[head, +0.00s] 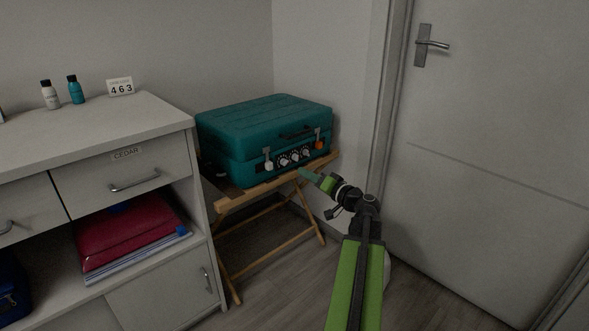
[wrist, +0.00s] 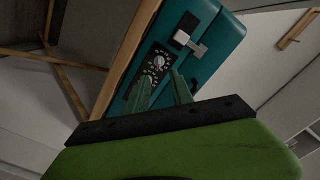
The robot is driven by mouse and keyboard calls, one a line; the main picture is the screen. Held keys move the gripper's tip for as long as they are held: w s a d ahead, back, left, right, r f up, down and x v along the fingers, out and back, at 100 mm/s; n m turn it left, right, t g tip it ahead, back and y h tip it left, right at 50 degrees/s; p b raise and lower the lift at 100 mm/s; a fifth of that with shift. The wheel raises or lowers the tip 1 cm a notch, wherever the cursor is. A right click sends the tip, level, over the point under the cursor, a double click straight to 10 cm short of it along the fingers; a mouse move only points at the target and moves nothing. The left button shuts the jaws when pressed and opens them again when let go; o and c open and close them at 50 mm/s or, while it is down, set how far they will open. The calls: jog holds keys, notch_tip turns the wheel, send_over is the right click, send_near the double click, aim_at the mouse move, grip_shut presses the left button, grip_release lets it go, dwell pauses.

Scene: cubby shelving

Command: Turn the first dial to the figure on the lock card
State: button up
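A teal case (head: 262,122) lies closed on a folding wooden rack. Its front carries a row of dials (head: 295,157) with pale knobs between two latches. My gripper (head: 307,174) is in front of the case, below the dial row. In the wrist view, my gripper's green fingers (wrist: 163,88) stand apart with nothing seen held between them. One dial knob (wrist: 159,62) shows just beyond the fingertips, nearest the pale latch (wrist: 191,44). The other dials are mostly hidden by the fingers. Its pointer setting is too small to read.
The wooden rack (head: 262,192) stands between the cabinet (head: 158,118) and a closed door (head: 490,130). Two small bottles, one white (head: 50,95) and one teal (head: 76,90), stand beside the card. An orange tag (head: 320,145) hangs by the right latch. The floor before the door is clear.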

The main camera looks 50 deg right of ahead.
jog(key=s, duration=0.7)
jog(key=shift+s+a, duration=0.15)
jog(key=shift+a, duration=0.15)
jog(key=shift+o, duration=1.9)
jog(key=shift+m, duration=0.7)
jog(key=m, duration=2)
send_near(285, 163)
jog(key=w, duration=0.7)
jog(key=shift+w+d+f, duration=0.1)
jog(key=shift+w+d, duration=0.3)
